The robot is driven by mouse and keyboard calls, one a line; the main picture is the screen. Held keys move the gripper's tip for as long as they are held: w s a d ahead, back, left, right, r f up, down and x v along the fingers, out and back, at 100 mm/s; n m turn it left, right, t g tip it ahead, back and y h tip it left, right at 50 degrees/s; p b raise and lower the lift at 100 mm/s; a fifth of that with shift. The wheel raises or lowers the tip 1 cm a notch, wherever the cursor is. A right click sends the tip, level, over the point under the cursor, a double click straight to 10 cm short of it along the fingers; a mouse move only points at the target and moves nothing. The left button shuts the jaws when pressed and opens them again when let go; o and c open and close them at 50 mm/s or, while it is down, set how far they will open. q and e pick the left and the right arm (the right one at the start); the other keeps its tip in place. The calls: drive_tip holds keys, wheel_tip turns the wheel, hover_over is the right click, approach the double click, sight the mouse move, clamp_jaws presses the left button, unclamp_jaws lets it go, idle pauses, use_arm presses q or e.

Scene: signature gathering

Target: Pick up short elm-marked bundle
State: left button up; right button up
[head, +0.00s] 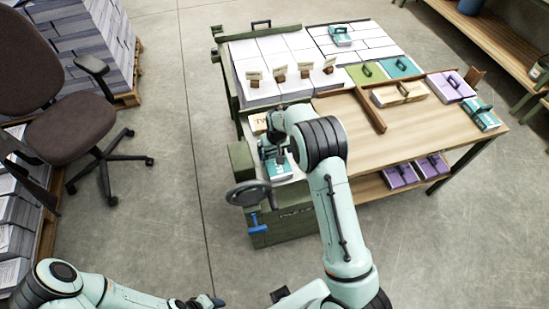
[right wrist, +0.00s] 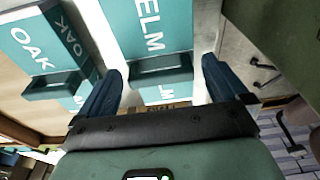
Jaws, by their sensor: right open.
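In the right wrist view a teal bundle marked ELM (right wrist: 150,28) lies between the two blue fingers of my open right gripper (right wrist: 160,67). A dark green handle block (right wrist: 160,67) crosses it. A teal bundle marked OAK (right wrist: 35,40) is to its left, with a similar block. In the head view my right gripper (head: 273,150) is over the near left end of the table, above a teal bundle (head: 281,171) that my arm partly hides. Whether the fingers touch the ELM bundle is unclear. My left gripper (head: 205,302) is at the bottom edge, its jaws unclear.
The wooden table (head: 435,128) holds white stacks, purple bundles (head: 450,86) and a divider (head: 370,110). More purple bundles (head: 415,170) lie on its lower shelf. A handwheel (head: 247,193) juts out by my right arm. A chair (head: 68,128) stands left; open floor lies between.

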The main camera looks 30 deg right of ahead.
sight(275, 153)
drive_tip(key=f, duration=0.2)
drive_tip(key=w+f, duration=0.1)
drive_tip(key=f, duration=0.1)
drive_tip(key=shift+w+d+f+p, duration=0.15)
drive_tip(key=shift+f+p, duration=0.2)
drive_tip(key=c, duration=0.9)
drive_tip(key=shift+o, duration=0.2)
drive_tip(key=shift+r, duration=0.2)
